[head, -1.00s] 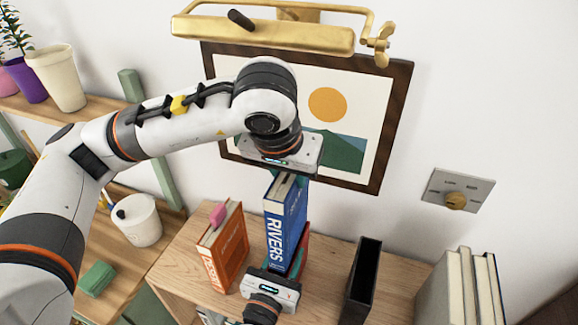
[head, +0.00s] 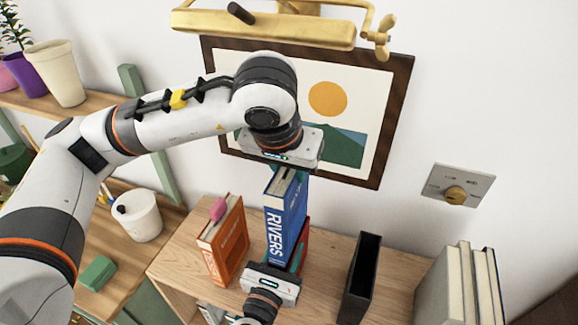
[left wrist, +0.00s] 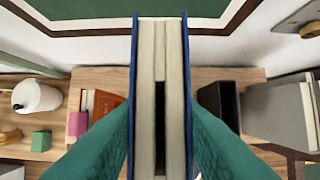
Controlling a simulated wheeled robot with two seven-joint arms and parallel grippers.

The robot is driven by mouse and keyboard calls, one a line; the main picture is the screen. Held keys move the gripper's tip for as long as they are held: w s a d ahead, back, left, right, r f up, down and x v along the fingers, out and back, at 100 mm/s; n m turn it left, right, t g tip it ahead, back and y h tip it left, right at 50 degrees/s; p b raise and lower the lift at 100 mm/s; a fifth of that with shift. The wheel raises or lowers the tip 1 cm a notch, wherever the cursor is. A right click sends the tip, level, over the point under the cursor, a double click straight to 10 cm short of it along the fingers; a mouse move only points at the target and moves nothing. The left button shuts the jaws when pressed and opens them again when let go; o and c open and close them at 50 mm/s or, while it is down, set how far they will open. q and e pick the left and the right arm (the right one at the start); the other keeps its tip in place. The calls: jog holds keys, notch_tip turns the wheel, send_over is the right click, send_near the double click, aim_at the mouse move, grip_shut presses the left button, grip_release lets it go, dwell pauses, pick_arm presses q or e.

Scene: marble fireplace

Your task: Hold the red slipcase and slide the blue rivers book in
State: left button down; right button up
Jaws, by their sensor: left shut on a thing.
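The blue rivers book (head: 283,215) stands upright in the head view, its RIVERS spine facing me. My left gripper (head: 287,171) is shut on its upper end from above. In the left wrist view the blue covers and pale page edges (left wrist: 146,70) lie between the green fingers. The red slipcase (head: 304,246) shows only as a strip behind and to the right of the book; its opening is hidden. I cannot tell whether the book's lower end is inside it.
An orange book (head: 228,243) with a pink tab stands left of the blue book. A black open case (head: 361,279) stands to the right, then several pale books (head: 452,290). Bare wood lies between these. A framed picture (head: 345,125) hangs on the wall behind.

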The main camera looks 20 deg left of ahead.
aim_at(279, 210)
dwell(0.3)
pick_arm(q)
jog(key=shift+f, duration=8.1)
jog(key=c, duration=1)
grip_release()
jog(key=shift+f, duration=0.1)
jog(key=shift+o, duration=0.2)
jog(key=v, duration=1.2)
pick_arm(e)
jog(key=o, duration=1.1)
jog(key=shift+o, duration=0.2)
